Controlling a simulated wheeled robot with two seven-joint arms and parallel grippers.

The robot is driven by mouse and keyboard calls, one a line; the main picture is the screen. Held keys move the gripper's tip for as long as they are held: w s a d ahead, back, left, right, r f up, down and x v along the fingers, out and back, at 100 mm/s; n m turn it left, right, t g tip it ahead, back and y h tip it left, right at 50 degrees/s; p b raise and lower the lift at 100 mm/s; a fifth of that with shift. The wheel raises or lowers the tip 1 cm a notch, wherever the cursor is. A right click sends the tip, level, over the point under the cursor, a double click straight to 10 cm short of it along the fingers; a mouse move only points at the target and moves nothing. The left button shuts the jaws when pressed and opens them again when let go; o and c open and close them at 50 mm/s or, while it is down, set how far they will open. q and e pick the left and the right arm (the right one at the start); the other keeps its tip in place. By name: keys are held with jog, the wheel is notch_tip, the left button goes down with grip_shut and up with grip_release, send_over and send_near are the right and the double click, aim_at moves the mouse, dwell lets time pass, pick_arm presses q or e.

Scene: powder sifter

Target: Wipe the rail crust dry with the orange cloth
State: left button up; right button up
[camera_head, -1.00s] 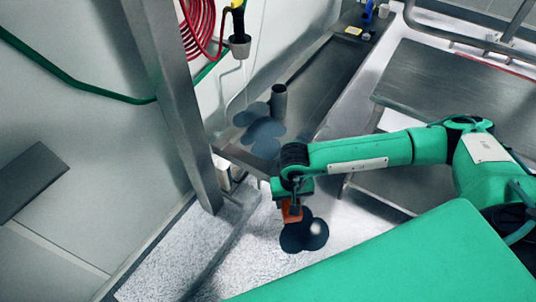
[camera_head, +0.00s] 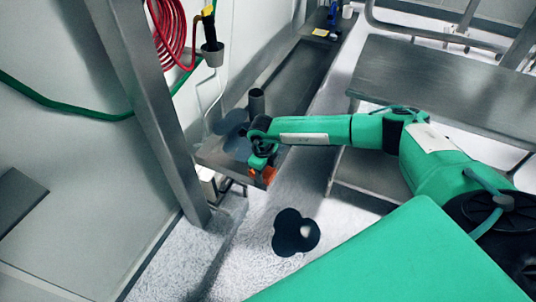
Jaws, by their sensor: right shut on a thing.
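My right gripper (camera_head: 260,163) is shut on the orange cloth (camera_head: 268,175), a small bunched piece just below the jaws. It is at the near end of the long metal trough (camera_head: 215,158), close to its front edge. I cannot tell whether the cloth touches the metal. Dark blue-grey rounded patches (camera_head: 230,123) lie on the trough's near end, partly behind my wrist. A darker, lobed patch (camera_head: 290,232) shows over the white-speckled floor below the gripper. I cannot tell which of these, if any, is the rail crust. My left gripper is out of view.
A steel post (camera_head: 150,110) rises at the left. A red coiled hose (camera_head: 172,35) and a grey cup (camera_head: 213,54) hang on the wall. A steel table (camera_head: 440,85) stands at the right.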

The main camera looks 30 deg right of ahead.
jog(key=w+d+f+m+b, duration=0.1)
jog(key=w+d+m, duration=0.4)
jog(key=m, duration=1.2)
jog(key=shift+w+d+f, duration=0.2)
jog(key=shift+w+f, duration=0.5)
jog(key=shift+w, duration=0.55)
